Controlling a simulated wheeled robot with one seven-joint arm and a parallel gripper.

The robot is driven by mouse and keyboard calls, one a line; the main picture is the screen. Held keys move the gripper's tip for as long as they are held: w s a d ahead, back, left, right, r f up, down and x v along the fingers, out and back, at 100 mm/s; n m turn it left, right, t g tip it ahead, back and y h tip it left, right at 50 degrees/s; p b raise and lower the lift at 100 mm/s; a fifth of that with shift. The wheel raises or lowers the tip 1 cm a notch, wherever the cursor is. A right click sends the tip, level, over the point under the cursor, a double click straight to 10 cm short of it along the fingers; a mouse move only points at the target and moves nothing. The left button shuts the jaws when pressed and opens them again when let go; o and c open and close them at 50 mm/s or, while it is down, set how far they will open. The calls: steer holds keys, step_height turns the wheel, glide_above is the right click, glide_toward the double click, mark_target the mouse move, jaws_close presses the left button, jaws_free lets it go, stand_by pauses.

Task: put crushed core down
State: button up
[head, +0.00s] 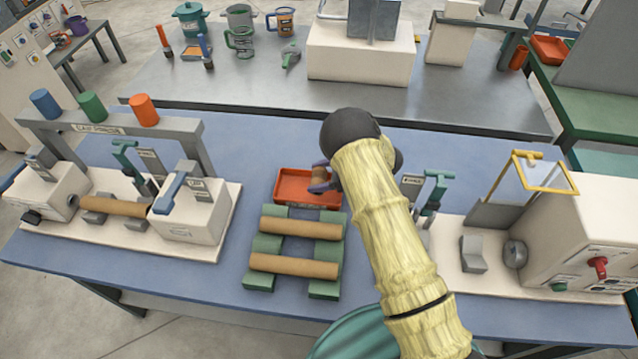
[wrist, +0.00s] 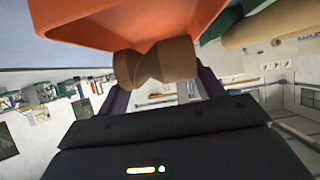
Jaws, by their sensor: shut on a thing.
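The crushed core (head: 319,177) is a short brown cardboard tube with a pinched middle. It shows larger in the wrist view (wrist: 155,65), between my two dark purple fingers. My gripper (head: 321,178) is shut on it, over the right half of the orange-red tray (head: 290,186). In the wrist view the tray (wrist: 105,25) is close beside the core and overlaps it in the picture. I cannot tell whether the core touches the tray floor.
Two brown cores (head: 300,228) lie across a green rack (head: 268,243) just in front of the tray. A machine with another core (head: 113,207) stands on the left. A winder with a yellow-framed guard (head: 540,172) stands on the right. Blue table shows left of the tray.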

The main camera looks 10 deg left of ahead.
steer(key=shift+f, duration=1.85)
steer(key=shift+f, duration=0.15)
steer(key=o, duration=0.7)
steer(key=shift+c, duration=0.2)
steer(key=shift+r+p, duration=0.2)
steer(key=shift+p, duration=0.1)
steer(key=b+v, duration=0.1)
steer(key=v, duration=0.6)
steer(key=shift+w+d+b, duration=0.1)
steer(key=shift+d+b, duration=0.15)
steer(key=shift+b, duration=0.05)
steer(key=shift+a+r, duration=0.1)
